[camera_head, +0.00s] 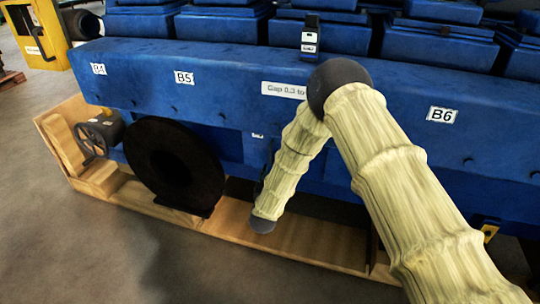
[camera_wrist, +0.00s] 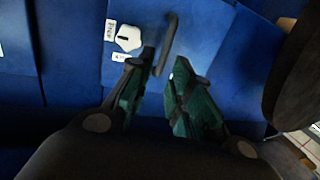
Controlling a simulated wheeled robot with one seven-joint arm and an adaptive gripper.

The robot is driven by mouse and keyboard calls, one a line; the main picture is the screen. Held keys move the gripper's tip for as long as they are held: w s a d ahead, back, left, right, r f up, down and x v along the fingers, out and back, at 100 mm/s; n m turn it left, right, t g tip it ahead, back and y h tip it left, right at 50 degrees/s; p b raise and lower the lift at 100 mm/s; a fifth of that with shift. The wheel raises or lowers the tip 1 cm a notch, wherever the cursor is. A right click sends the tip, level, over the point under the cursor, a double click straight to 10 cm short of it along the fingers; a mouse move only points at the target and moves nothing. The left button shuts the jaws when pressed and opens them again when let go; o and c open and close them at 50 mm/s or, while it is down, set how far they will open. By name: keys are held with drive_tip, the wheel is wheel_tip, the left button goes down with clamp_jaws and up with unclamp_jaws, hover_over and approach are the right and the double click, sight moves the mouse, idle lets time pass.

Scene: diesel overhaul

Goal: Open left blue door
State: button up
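A blue door panel (camera_wrist: 205,45) fills the upper middle of the wrist view. It carries a white knob (camera_wrist: 128,38) with a dark slot, small labels and a dark upright bar handle (camera_wrist: 170,35). The door looks closed. My gripper (camera_wrist: 164,64) has its two green-padded fingers apart, with the lower part of the handle between or just beyond the tips. I cannot tell whether either finger touches it. In the head view my sleeved arm reaches down toward the blue engine side (camera_head: 232,148); my gripper and the door handle are hidden there.
A black ring-shaped disc (camera_head: 174,165) stands left of my arm on a wooden pallet frame (camera_head: 300,243). A valve handwheel (camera_head: 92,138) is farther left. The blue beam (camera_head: 220,80) overhangs the engine side. Grey floor (camera_head: 80,255) in front is clear.

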sight(270, 151)
drive_tip(key=w, duration=0.4)
drive_tip(key=w+r, duration=0.1)
drive_tip(key=w, duration=0.7)
drive_tip(key=shift+d+r+p, duration=0.15)
drive_tip(key=shift+r+p, duration=0.15)
drive_tip(key=shift+r, duration=0.1)
clamp_jaws()
